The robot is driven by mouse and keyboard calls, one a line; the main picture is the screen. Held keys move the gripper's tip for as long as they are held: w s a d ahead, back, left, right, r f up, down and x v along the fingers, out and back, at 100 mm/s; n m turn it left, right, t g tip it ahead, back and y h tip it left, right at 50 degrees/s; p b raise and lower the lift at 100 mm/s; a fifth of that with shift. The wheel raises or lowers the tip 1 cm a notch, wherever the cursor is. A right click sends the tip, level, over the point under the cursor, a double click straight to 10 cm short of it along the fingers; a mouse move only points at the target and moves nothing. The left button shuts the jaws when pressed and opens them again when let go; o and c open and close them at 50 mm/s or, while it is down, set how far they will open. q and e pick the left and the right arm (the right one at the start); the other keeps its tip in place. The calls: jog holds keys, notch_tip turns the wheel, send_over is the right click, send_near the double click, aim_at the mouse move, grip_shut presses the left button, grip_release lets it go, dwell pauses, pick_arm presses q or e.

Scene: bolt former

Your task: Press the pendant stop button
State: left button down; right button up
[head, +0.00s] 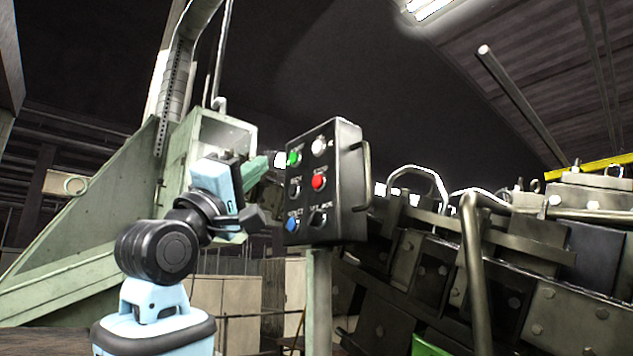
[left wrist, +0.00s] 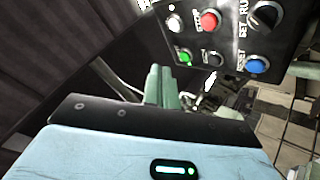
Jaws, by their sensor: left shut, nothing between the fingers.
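The pendant (head: 343,205) is a dark upright control box on a post. Its red button (head: 318,182), which looks like the stop button, sits in the right column under a white one; it also shows in the left wrist view (left wrist: 209,20). My left gripper (head: 265,163) is left of the panel with its greenish fingers shut and empty. In the left wrist view its fingertips (left wrist: 161,72) lie below and left of the panel, closest to the green button (left wrist: 185,56). I see no contact with the red button. My right gripper is not in view.
The panel also has a white button (head: 319,146), a blue button (head: 291,224) and dark switches. A handle (head: 366,175) is on its right side. Heavy machinery (head: 550,290) fills the right. A green machine frame (head: 75,240) stands behind my left arm.

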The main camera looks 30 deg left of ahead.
pick_arm(q)
jog(key=w+d, duration=0.3)
jog(key=w, duration=0.5)
jog(key=shift+d, duration=0.25)
jog(key=shift+w, duration=0.2)
dwell(1.8)
jog(key=shift+w+d, duration=0.15)
jog(key=shift+w, duration=0.15)
jog(key=shift+w+d, duration=0.15)
jog(key=shift+w, duration=0.25)
dwell(1.1)
jog(key=shift+s, duration=0.15)
jog(key=shift+s+a, duration=0.3)
jog(key=shift+s, duration=0.35)
jog(key=shift+s+a, duration=0.3)
jog(key=shift+s, duration=0.45)
jog(key=shift+s+a, duration=0.35)
jog(key=shift+s, duration=0.45)
jog(key=shift+s+a, duration=0.3)
jog(key=shift+s, duration=0.45)
